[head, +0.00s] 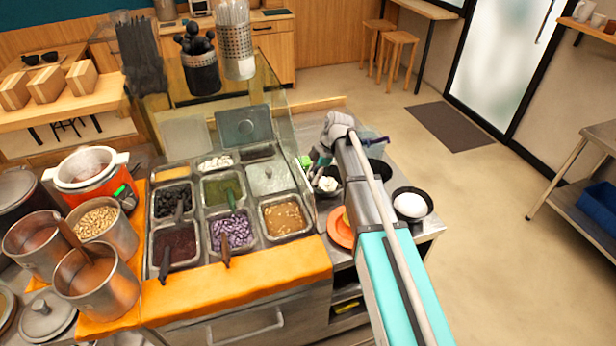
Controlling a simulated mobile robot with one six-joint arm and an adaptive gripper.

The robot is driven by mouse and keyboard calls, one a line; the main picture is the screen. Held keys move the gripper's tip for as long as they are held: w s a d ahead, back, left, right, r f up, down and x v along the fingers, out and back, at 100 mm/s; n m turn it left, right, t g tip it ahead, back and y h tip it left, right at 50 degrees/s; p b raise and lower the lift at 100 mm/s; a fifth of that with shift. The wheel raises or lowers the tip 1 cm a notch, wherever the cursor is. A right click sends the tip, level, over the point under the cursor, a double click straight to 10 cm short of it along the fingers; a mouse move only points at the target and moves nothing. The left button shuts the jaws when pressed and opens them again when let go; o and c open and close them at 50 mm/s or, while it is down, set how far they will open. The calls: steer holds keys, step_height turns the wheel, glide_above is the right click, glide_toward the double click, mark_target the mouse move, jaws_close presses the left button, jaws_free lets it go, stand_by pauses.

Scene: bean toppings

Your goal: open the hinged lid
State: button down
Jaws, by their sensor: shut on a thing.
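A grey metal lid (268,178) with a small knob lies flat over one pan at the right of the topping counter. Another lid (243,126) stands raised behind the pans, with a round mark on its face. A paler panel (185,138) stands beside it. My gripper (314,176) is small in the head view, right of the flat lid, beside the glass guard and above a dark bowl with white content (327,184). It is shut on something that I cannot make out. A bright green bit (305,161) shows beside it; whether it is held is unclear.
Open pans hold toppings, such as purple pieces (234,233) and brown beans (285,217). A glass guard (292,125) rises along the counter's right side. Steel pots (98,287) crowd the left. A black bowl with a white ball (410,205) stands at the right.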

steer(key=shift+d, duration=0.1)
steer(key=shift+c, duration=1.3)
jaws_free()
steer(key=shift+a, duration=0.2)
steer(key=shift+s+a, duration=0.4)
steer(key=shift+a, duration=0.35)
steer(key=shift+s+a+r+p, duration=0.2)
steer(key=shift+a+r+p, duration=0.25)
steer(key=shift+a, duration=0.1)
steer(key=p+v, duration=1.2)
steer(key=v, duration=0.1)
steer(key=shift+d, duration=0.1)
steer(key=shift+f, duration=0.1)
